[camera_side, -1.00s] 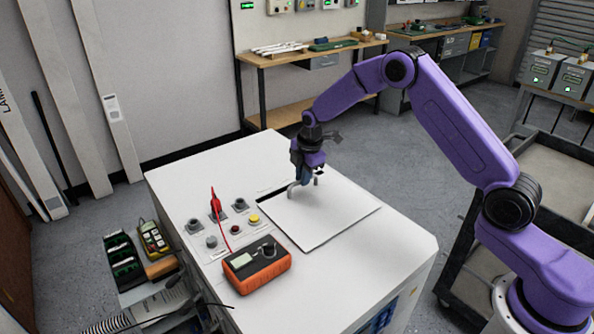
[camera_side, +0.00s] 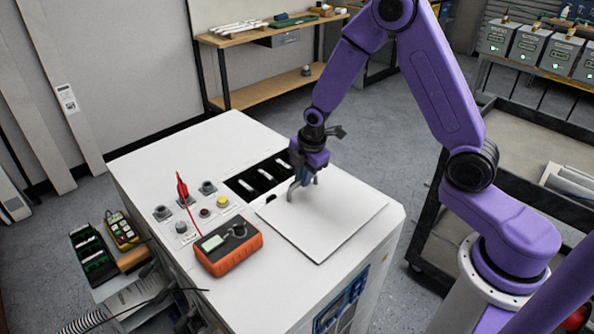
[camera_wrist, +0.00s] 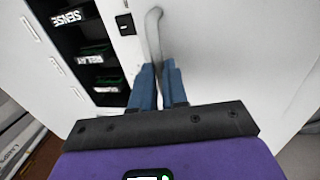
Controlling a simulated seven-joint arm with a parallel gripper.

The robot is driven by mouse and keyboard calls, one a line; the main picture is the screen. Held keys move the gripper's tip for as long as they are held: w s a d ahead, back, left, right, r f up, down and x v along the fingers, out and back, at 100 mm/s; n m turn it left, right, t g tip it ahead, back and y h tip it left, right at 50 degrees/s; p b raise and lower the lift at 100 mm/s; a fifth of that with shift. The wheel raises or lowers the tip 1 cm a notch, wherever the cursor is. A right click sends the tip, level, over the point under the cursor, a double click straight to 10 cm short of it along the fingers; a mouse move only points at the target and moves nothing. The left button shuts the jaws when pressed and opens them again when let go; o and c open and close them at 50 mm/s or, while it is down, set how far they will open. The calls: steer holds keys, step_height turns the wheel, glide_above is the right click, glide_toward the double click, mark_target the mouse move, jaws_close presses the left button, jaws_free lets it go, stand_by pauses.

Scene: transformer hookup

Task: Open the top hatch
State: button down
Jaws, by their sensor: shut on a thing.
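The top hatch is a flat white panel (camera_side: 335,222) on top of the white cabinet (camera_side: 225,135). A dark opening (camera_side: 262,178) with several compartments shows beside its far left edge. My gripper (camera_side: 303,180) is at the hatch's grey curved handle (camera_side: 291,193), shut on it. In the wrist view, my blue fingers (camera_wrist: 160,75) close around the lower part of the handle (camera_wrist: 153,35), over the hatch (camera_wrist: 230,65). The opening (camera_wrist: 85,50) lies to the left, with labels such as "SENSE" inside. The gripped part of the handle is hidden between the fingers.
An orange meter (camera_side: 228,247) stands on the cabinet left of the hatch. A red probe (camera_side: 182,188) with a red lead and several buttons and sockets (camera_side: 206,212) are nearby. A dark cart (camera_side: 425,240) stands close on the right.

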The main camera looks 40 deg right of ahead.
mark_target(314, 203)
steer(key=shift+s, duration=0.1)
stand_by(0.3)
steer(key=c, duration=1.1)
jaws_free()
steer(key=shift+c, duration=0.2)
steer(key=s+r, duration=0.3)
steer(key=r, duration=1.4)
steer(key=shift+s, duration=0.2)
steer(key=shift+s+a, duration=0.1)
steer(key=s+a+f+m+g, duration=0.2)
steer(key=s+m, duration=0.3)
steer(key=s, duration=2.3)
steer(key=shift+a, duration=0.15)
